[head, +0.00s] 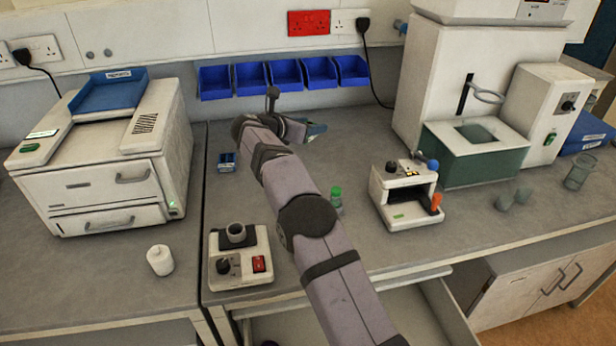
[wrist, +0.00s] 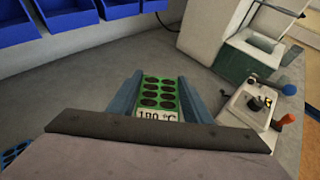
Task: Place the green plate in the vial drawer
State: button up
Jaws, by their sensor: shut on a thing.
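The green plate (wrist: 159,92), with rows of dark round holes and a "100 °C" label, is between the blue fingers of my gripper (wrist: 158,88) in the wrist view. My gripper is shut on it, above the grey bench. In the head view my gripper (head: 315,130) is at the back of the bench, and the plate cannot be made out there. A drawer under the bench (head: 445,312) stands open at the bottom, partly hidden by my arm. A white unit (head: 110,160) at left has two shut drawers. I cannot read which drawer is the vial drawer.
A small blue rack (head: 227,162) stands left of my arm. A stirrer-like device (head: 238,255), a green-capped bottle (head: 336,198) and a small white instrument (head: 405,195) stand near the arm. Blue bins (head: 285,74) hang on the back wall. A white pot (head: 160,260) stands at left.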

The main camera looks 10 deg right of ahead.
jog(key=d, duration=0.1)
jog(key=d+f+b, duration=0.1)
jog(key=shift+s+d, duration=0.35)
jog(key=shift+s, duration=0.05)
jog(key=shift+w+a+f+n+t+y, duration=0.1)
jog(key=shift+w+f+n+t+y, duration=0.1)
jog(key=shift+w+f+n+y, duration=0.2)
jog(key=shift+w+a+f+n+t+y, duration=0.1)
jog(key=shift+w+f+n+t+y, duration=0.15)
jog(key=shift+f, duration=0.25)
jog(key=w+a+f+n+t+y, duration=0.2)
jog(key=w+a+f+n+y, duration=0.15)
jog(key=a, duration=0.35)
jog(key=shift+t, duration=0.25)
jog(key=shift+s+f+b, duration=0.15)
jog(key=shift+f+b, duration=0.15)
jog(key=shift+f, duration=4.9)
jog(key=shift+f, duration=0.2)
jog(key=o, duration=1.1)
jog(key=shift+r, duration=0.1)
